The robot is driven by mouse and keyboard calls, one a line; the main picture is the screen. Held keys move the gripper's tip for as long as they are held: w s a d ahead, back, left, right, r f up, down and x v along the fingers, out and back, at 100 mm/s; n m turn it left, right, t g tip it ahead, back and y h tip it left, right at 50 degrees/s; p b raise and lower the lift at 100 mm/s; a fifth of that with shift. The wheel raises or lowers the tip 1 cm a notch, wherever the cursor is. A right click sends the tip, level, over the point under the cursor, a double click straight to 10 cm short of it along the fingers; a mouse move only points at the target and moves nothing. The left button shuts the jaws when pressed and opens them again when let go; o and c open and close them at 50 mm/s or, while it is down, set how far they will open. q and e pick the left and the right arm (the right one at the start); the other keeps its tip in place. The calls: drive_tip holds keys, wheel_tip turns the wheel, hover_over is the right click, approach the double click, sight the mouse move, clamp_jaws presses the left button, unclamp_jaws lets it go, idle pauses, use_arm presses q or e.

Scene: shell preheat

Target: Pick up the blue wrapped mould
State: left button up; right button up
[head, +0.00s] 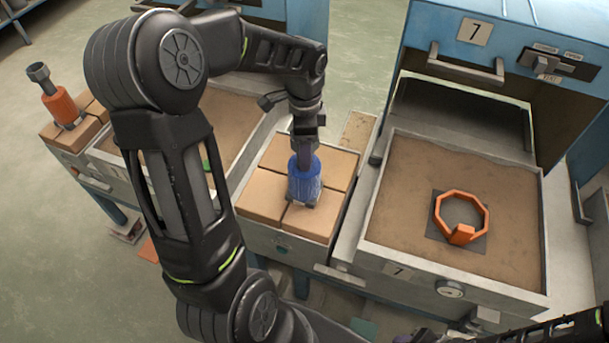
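The blue wrapped mould (305,186) stands upright on the tan blocks of the middle tray (281,238). My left gripper (305,155) points down from above, right at the mould's top. Its fingers overlap the top of the mould, and I cannot tell whether they are closed on it. The upper part of the mould is hidden by the gripper. Part of my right arm shows at the bottom right edge, but its gripper is not in view.
An orange wrapped mould (61,106) stands on tan blocks at the far left. At right, an orange ring (437,211) lies on a dark plate in a sand-filled tray (548,240) before blue oven number 7 (450,30). Another sand tray (105,155) is partly behind my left arm.

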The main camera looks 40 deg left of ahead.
use_arm(q)
clamp_jaws()
idle(0.5)
